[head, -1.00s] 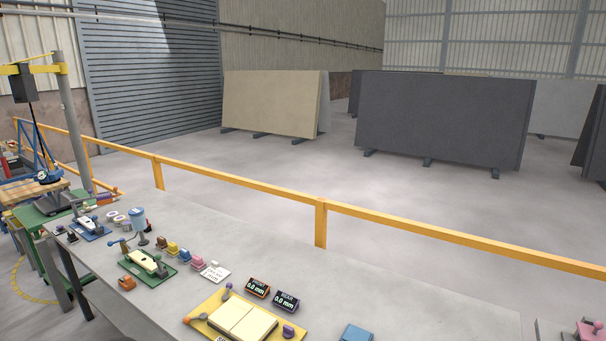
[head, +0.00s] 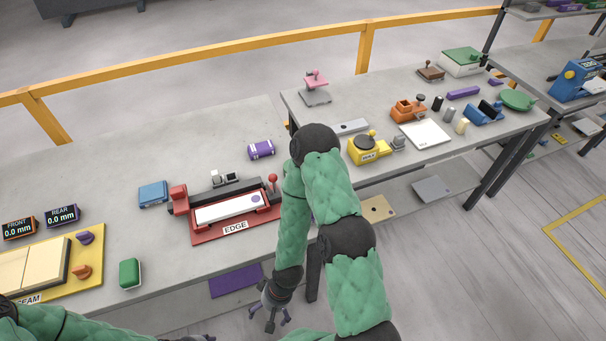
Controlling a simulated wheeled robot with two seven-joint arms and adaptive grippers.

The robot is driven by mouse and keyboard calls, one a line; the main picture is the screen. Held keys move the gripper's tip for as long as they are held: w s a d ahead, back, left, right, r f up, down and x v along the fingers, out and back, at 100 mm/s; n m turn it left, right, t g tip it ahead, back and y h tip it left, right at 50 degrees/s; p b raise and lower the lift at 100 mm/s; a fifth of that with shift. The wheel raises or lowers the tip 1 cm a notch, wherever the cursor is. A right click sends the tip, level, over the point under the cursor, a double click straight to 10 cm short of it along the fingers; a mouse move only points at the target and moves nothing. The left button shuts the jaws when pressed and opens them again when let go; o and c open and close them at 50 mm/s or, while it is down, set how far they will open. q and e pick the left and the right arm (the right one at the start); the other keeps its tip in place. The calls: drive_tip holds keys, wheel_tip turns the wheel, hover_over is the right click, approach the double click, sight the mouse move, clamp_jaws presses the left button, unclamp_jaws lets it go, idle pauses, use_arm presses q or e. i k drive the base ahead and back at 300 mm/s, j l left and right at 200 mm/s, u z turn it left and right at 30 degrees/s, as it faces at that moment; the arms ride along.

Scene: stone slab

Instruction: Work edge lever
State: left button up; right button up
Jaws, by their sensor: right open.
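The red edge station (head: 236,228), labelled EDGE, sits near the front of the grey bench. It holds a pale strip (head: 229,208) with a purple spot at its right end. A lever with a red ball knob (head: 272,178) stands upright at the station's right end. My right gripper (head: 270,318) hangs below the bench's front edge, open and empty, well below and apart from the lever. My right arm passes just right of the station. Part of my left arm shows at the bottom left; its gripper cannot be made out.
A blue block (head: 153,194), a purple cylinder (head: 261,150) and a green block (head: 130,272) stand around the station. The yellow seam station (head: 82,283) is at the left. A second bench with several tools lies beyond my right arm. A yellow rail (head: 250,50) runs behind.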

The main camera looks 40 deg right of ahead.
sight(273, 178)
drive_tip(key=z, duration=0.95)
